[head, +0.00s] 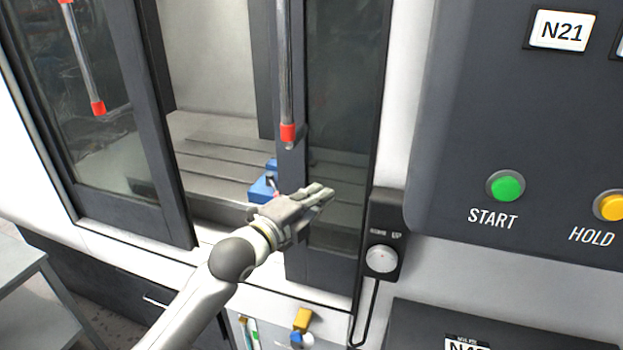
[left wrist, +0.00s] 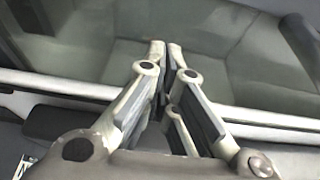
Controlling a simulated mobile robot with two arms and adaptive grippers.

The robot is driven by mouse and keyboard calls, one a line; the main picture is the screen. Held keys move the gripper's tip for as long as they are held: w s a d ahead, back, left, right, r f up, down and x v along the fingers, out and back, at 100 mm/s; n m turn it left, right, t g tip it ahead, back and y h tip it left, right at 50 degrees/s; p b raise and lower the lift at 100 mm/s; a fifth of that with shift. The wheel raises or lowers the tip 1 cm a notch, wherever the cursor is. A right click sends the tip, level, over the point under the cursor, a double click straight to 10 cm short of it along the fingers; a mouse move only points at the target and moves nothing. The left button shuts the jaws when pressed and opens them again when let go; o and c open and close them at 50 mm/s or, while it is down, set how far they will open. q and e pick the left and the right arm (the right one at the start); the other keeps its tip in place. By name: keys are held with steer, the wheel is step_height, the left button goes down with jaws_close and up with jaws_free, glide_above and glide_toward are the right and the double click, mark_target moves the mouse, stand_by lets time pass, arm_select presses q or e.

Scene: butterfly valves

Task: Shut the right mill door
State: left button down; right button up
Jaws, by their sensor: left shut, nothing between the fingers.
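The right mill door (head: 337,130) is a dark-framed glass panel with a vertical bar handle (head: 285,75) that has a red end. It stands at the right side of the opening, and a wide gap parts it from the left mill door (head: 90,110). My left gripper (head: 325,192) is shut and empty in front of the right door's lower glass, below the handle. In the left wrist view its fingers (left wrist: 167,48) are together against a glassy background; contact cannot be told. My right gripper is not in view.
A blue vise (head: 263,188) sits on the slotted mill table (head: 215,150) inside the opening. A control panel with a green START button (head: 505,186) and a yellow HOLD button (head: 609,206) is at right. A grey table (head: 20,270) stands at lower left.

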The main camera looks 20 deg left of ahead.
mark_target(321, 177)
arm_select(q)
steer(key=p+x, duration=0.1)
steer(key=x, duration=0.3)
steer(key=shift+w+d+r, duration=0.1)
steer(key=shift+w+r, duration=0.05)
steer(key=shift+w, duration=0.05)
steer(key=a+p, duration=0.1)
steer(key=a, duration=0.2)
steer(key=shift+a, duration=0.6)
